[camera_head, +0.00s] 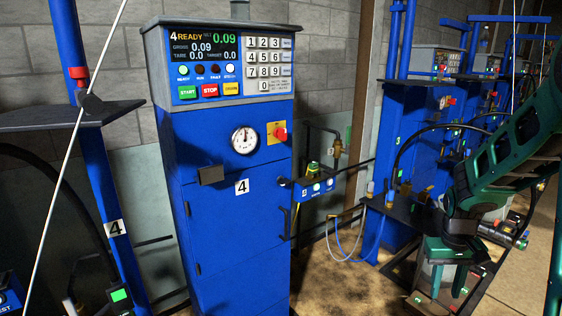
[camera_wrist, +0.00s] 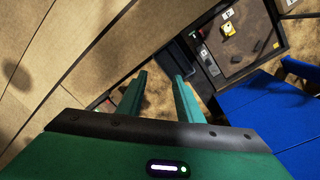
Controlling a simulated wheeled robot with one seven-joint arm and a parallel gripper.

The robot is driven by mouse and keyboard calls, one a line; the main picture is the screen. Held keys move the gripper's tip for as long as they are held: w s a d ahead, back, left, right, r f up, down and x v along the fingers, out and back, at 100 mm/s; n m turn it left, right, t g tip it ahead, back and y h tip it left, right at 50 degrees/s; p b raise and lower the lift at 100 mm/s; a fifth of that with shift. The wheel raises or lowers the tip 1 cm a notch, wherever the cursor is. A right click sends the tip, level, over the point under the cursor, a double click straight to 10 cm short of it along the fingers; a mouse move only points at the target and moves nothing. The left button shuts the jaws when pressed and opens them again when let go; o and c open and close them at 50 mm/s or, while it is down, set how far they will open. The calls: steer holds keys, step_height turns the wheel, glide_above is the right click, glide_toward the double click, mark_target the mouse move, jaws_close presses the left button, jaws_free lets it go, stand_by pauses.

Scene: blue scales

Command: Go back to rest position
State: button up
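My gripper (camera_wrist: 160,90) shows in the wrist view with its two green fingers apart and nothing between them. It points down over the floor. The blue scale cabinet numbered 4 (camera_head: 225,215) stands upright in the middle of the head view. Its display panel (camera_head: 205,52) reads "READY" and 0.09. My gripper is to the right of this cabinet and apart from it.
More blue scale cabinets (camera_head: 425,110) stand at the back right. A dark shelf (camera_head: 40,118) juts in at the left. A pale blue hose (camera_head: 345,250) hangs near the floor. In the wrist view, a dark platform (camera_wrist: 235,45) lies at the upper right, with a blue surface (camera_wrist: 265,105) below it.

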steer(key=s+r+m, duration=0.1)
steer(key=s+r, duration=0.3)
steer(key=s, duration=0.4)
steer(key=s+a+r+m+y, duration=0.1)
steer(key=s+r+m, duration=0.1)
steer(key=s, duration=0.6)
steer(key=s+r+m, duration=0.1)
steer(key=s+r, duration=0.4)
steer(key=s, duration=0.3)
steer(key=shift+s+a+r, duration=0.15)
steer(key=shift+a+r, duration=0.15)
steer(key=shift+a, duration=0.05)
steer(key=shift+a, duration=0.1)
